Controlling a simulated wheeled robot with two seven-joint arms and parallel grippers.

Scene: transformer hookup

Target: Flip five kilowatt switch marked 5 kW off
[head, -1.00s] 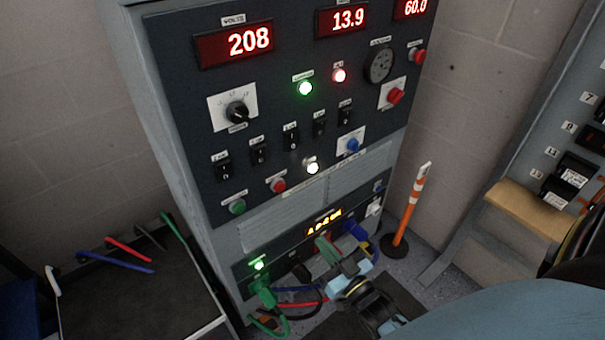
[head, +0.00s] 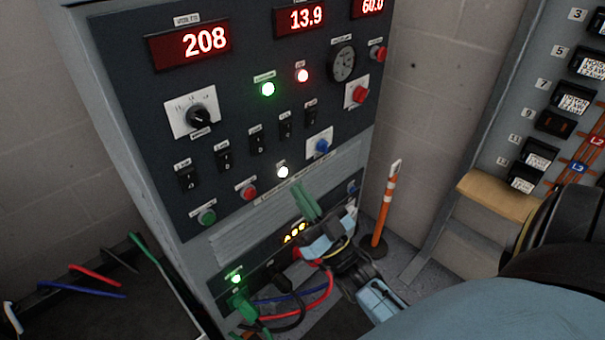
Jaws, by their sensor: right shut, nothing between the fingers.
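The black panel of the grey cabinet (head: 130,100) carries a slanting row of several black rocker switches. They run from the lower left switch (head: 188,178) through the second (head: 224,158) and the middle one (head: 257,140) to the upper right one (head: 311,115). Their small labels are too blurred to tell which is marked 5 kW. My left gripper is not in view.
A blue knob (head: 322,146), green button (head: 207,216) and red button (head: 248,191) sit near the switches. Cables hang below from a green plug (head: 241,305). An orange post (head: 384,210) stands right of the cabinet. A dark cart (head: 80,300) is at left.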

